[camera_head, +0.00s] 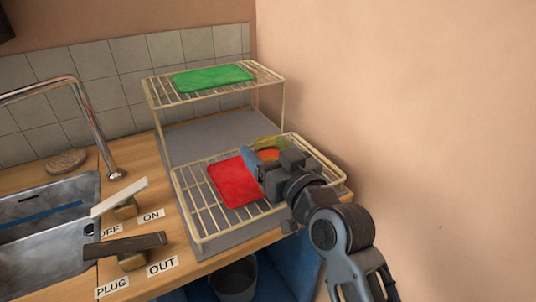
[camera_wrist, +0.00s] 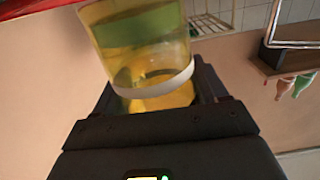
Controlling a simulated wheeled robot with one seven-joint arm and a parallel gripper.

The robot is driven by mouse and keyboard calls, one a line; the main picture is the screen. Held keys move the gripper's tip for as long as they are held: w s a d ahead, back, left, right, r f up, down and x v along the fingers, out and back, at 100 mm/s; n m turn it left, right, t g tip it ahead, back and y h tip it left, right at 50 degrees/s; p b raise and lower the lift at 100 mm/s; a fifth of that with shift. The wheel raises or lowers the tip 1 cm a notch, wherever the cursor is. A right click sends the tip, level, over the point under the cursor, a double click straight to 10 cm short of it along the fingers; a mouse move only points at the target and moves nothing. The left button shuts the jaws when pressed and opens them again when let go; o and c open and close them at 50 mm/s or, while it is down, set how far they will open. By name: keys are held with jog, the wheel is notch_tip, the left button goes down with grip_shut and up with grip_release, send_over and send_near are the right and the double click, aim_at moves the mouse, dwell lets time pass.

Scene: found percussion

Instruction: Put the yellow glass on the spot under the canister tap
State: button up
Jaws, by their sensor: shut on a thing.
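The yellow glass (camera_head: 270,142) is see-through with a pale band. My gripper (camera_head: 266,158) is shut on it over the lower tier of the wire rack, at the right end of the counter and beside the red mat (camera_head: 234,182). My gripper partly hides the glass in the head view. In the wrist view the glass (camera_wrist: 140,40) fills the space between the fingers of my gripper (camera_wrist: 155,95) and looks tilted. I cannot tell whether it touches the rack. I see no canister tap or spot under one that I can make out.
The two-tier cream wire rack (camera_head: 180,205) has a green mat (camera_head: 212,78) on top. At left are a sink (camera_head: 40,245), a curved faucet (camera_head: 88,120), labelled levers (camera_head: 120,245) and a brown sponge (camera_head: 66,162). A wall closes the right side. A bucket (camera_head: 234,278) stands below.

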jog(key=shift+f, duration=0.4)
jog(key=shift+f, duration=0.1)
jog(key=shift+f, duration=0.15)
jog(key=o, duration=1.2)
jog(key=shift+r, duration=0.25)
jog(key=shift+s+d+f, duration=0.15)
jog(key=shift+s+d, duration=0.1)
jog(key=b+v, duration=0.2)
jog(key=v, duration=0.9)
jog(key=shift+s+d, duration=0.15)
